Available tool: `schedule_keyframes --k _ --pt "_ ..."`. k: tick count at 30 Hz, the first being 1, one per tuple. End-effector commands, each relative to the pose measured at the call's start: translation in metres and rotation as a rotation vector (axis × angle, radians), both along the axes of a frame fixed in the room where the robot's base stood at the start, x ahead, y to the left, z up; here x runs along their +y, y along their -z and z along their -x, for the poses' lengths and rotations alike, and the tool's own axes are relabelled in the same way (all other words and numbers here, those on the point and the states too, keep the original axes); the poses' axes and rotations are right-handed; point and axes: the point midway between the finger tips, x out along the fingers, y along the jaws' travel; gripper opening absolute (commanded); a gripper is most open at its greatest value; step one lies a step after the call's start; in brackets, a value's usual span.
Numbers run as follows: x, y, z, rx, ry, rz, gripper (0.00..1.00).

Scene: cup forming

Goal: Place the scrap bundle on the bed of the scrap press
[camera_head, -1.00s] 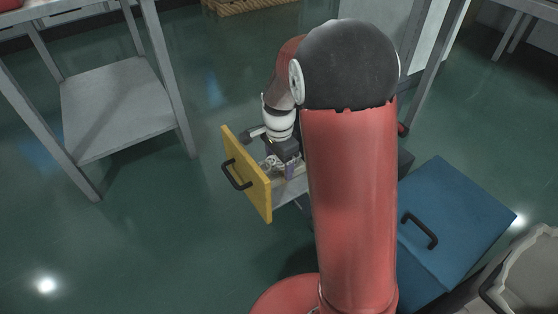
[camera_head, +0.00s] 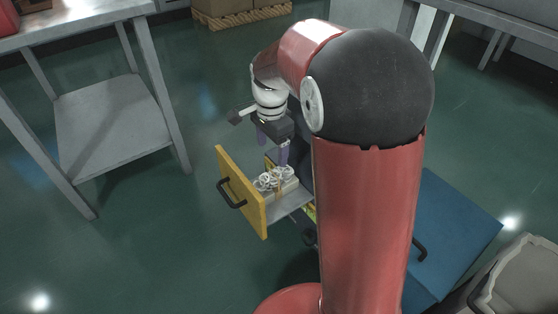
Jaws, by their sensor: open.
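A pale grey bundle of ring-like pieces (camera_head: 272,181), which looks like the scrap bundle, lies in an open drawer (camera_head: 243,192) with a yellow front and black handle. My gripper (camera_head: 272,152), with purple fingers, is open and empty just above the bundle. The fingers point down and seem clear of it. My own red arm hides the right part of the drawer and what it slides out of. I cannot make out a scrap press or its bed in this view.
A grey metal table with a lower shelf (camera_head: 112,122) stands at the left. A blue box-like unit with a black handle (camera_head: 452,235) is at the right, partly behind my arm. Boxes on a wooden pallet (camera_head: 242,17) are at the back. The green floor left of the drawer is clear.

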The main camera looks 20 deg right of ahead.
Motion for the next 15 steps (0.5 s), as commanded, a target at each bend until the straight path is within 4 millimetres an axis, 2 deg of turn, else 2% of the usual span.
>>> schedule_keyframes --k 5,9,15 --pt "-0.001 -0.032 0.031 -0.076 -0.166 -0.008 0.72" --pt "-0.001 -0.061 0.074 -0.173 -0.401 0.009 0.72" --pt "-0.001 -0.084 0.139 -0.300 -0.742 0.090 0.72"
